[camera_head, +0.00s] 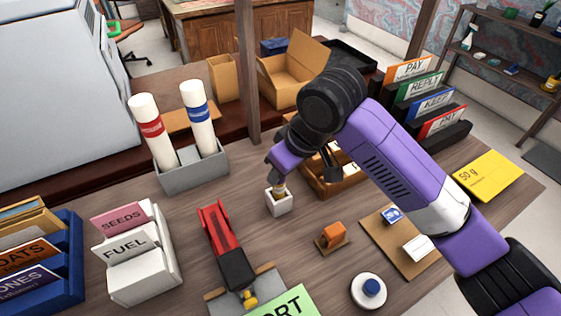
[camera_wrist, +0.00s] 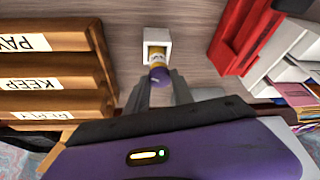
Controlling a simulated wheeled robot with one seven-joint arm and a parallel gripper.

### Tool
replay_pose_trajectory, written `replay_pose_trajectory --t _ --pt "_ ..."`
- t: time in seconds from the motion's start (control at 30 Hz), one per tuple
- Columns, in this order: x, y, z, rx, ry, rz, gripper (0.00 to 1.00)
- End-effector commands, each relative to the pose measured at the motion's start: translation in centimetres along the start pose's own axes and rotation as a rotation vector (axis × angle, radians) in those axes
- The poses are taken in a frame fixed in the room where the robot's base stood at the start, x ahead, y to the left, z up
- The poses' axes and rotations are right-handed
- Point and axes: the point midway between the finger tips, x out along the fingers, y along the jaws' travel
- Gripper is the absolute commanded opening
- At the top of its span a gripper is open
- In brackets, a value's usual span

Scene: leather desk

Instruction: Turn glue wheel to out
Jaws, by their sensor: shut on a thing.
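A small glue stick (camera_wrist: 158,60) with a yellowish label and a purple end stands in a small square white holder (camera_head: 279,206). The holder also shows at the top of the wrist view (camera_wrist: 151,36). My gripper (camera_head: 279,182) is above the holder, pointing down, and its fingers are shut on the upper end of the glue stick. In the head view only a short yellowish piece of the stick (camera_head: 281,191) shows between the fingers and holder. Any wheel marking, such as "out", is too small to read.
A red and black stapler-like tool (camera_head: 223,240) lies to the left. A wooden sorter (camera_head: 338,187) stands close behind, to the right. An orange item on a stand (camera_head: 331,236) is in front. Two tubes in a grey stand (camera_head: 194,170) are at the left.

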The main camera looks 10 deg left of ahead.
Motion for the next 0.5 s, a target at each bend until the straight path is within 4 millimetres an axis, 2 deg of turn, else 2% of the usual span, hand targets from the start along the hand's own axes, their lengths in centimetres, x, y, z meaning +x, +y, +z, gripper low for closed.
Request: replay_pose_trajectory --t 0.5 --pt "-0.04 0.33 -0.18 -0.452 -0.003 -0.192 0.00"
